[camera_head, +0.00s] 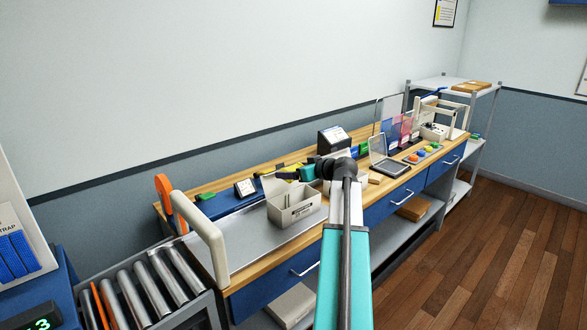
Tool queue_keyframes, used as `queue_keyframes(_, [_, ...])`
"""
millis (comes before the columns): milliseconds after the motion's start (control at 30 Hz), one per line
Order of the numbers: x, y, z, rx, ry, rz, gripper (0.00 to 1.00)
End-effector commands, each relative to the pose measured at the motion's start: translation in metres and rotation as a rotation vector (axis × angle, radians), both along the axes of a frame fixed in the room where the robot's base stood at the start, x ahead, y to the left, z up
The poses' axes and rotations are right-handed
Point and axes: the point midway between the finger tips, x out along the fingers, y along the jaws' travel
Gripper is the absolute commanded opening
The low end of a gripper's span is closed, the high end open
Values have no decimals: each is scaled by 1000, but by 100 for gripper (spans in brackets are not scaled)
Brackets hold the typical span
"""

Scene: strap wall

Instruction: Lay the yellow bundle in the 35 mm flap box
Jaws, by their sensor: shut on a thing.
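My gripper (286,176) reaches left from the end of my arm, above the back of the bench-top box. Its dark fingers are small here and partly hidden by my wrist. A small yellow piece (293,168) shows at the fingers, which appear shut on it; I take it as the yellow bundle. Below stands a light grey open-topped box (294,217) with a divider and a dark label on its front. The label is too small to read, so I cannot tell if it is the 35 mm flap box.
A roller conveyor (140,290) and a white arch (208,250) stand at the left. A small screen (245,187) and a black device (333,139) stand at the back. An open clear-lidded case (390,165) and coloured items lie to the right. Grey bench top (245,240) left of the box is clear.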

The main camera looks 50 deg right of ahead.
Motion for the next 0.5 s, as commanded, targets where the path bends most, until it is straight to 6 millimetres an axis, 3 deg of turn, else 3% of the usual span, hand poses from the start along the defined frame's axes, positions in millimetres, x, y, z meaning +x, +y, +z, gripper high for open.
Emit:
queue_keyframes(467, [-1,-1,-5,0,0,-1,60])
queue_keyframes(500, [-1,-1,-5,1,0,-1,87])
